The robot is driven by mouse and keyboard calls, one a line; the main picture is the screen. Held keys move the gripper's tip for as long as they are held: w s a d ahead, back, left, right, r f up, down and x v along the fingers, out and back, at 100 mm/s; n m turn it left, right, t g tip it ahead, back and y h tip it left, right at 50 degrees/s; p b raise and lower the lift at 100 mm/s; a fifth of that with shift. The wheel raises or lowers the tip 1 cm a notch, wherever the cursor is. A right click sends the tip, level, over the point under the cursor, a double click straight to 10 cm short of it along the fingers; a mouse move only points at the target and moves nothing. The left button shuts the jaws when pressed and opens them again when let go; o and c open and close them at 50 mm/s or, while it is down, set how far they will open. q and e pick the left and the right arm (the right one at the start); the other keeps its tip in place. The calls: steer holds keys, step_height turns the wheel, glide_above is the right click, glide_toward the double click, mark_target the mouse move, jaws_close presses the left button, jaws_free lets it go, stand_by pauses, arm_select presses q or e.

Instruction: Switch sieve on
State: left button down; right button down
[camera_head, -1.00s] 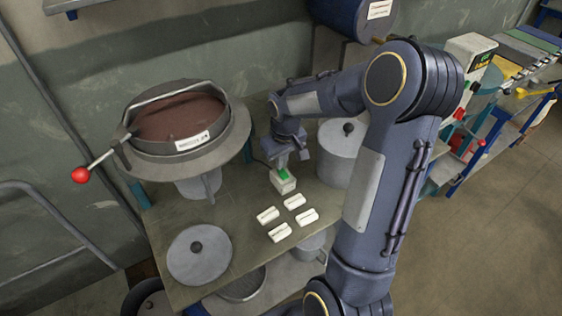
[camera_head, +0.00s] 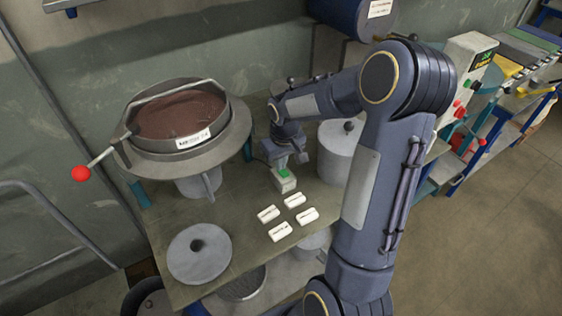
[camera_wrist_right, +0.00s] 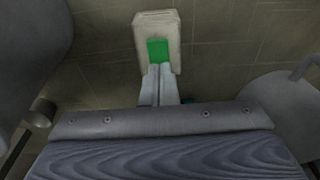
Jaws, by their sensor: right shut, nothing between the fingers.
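The sieve (camera_head: 240,135) is a round grey pan on the left of the table, holding reddish-brown material (camera_head: 180,115). A small white switch box (camera_head: 286,185) with a green button (camera_head: 284,174) stands on the table right of the sieve. My right gripper (camera_head: 281,163) points down at the box, shut and empty. In the right wrist view, its fingertips (camera_wrist_right: 159,68) meet the lower edge of the green button (camera_wrist_right: 157,50) on the white box (camera_wrist_right: 156,20). They look in contact, partly covering the button. My left gripper is not in view.
Several white blocks (camera_head: 294,201) lie in front of the switch box. A grey lidded pot (camera_head: 340,160) stands close to its right. A round grey lid (camera_head: 200,262) lies at the table's front left. A red-ball lever (camera_head: 82,174) sticks out left of the sieve.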

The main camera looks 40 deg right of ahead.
steer(key=shift+s+a, duration=0.1)
steer(key=shift+s, duration=0.8)
steer(key=shift+w, duration=0.1)
steer(key=shift+r, duration=0.25)
steer(key=r+p, duration=0.4)
steer(key=shift+s+r, duration=0.2)
steer(key=shift+r, duration=0.2)
steer(key=shift+s+r+b, duration=0.3)
steer(key=shift+r+b, duration=0.35)
steer(key=shift+b, duration=0.05)
step_height(320, 180, up, 6)
glide_above(285, 174)
steer(key=s, duration=0.1)
steer(key=shift+s+a+r, duration=0.1)
steer(key=shift+r, duration=0.55)
